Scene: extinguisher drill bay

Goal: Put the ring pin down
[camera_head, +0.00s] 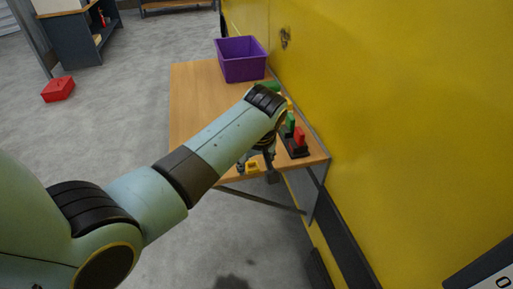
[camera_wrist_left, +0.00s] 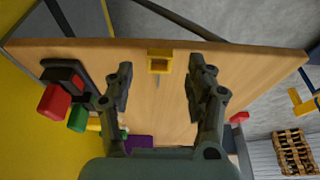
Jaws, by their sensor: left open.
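My left gripper (camera_head: 256,169) is over the front part of the wooden table (camera_head: 195,95), its fingers partly hidden by my arm in the head view. In the left wrist view the gripper (camera_wrist_left: 160,86) is open, with two dark fingers wide apart. A small yellow square piece with a hollow middle (camera_wrist_left: 160,61) lies on the table near its edge, between and beyond the fingertips. It also shows in the head view (camera_head: 252,167). A faint thin grey mark lies beside it; I cannot tell whether this is the ring pin. My right gripper is not in view.
A black rack (camera_head: 296,151) with red (camera_head: 299,136) and green (camera_head: 290,122) blocks stands by the yellow wall at the right. A purple bin (camera_head: 241,62) sits at the table's back. A red box (camera_head: 58,89) lies on the floor. The table's left side is clear.

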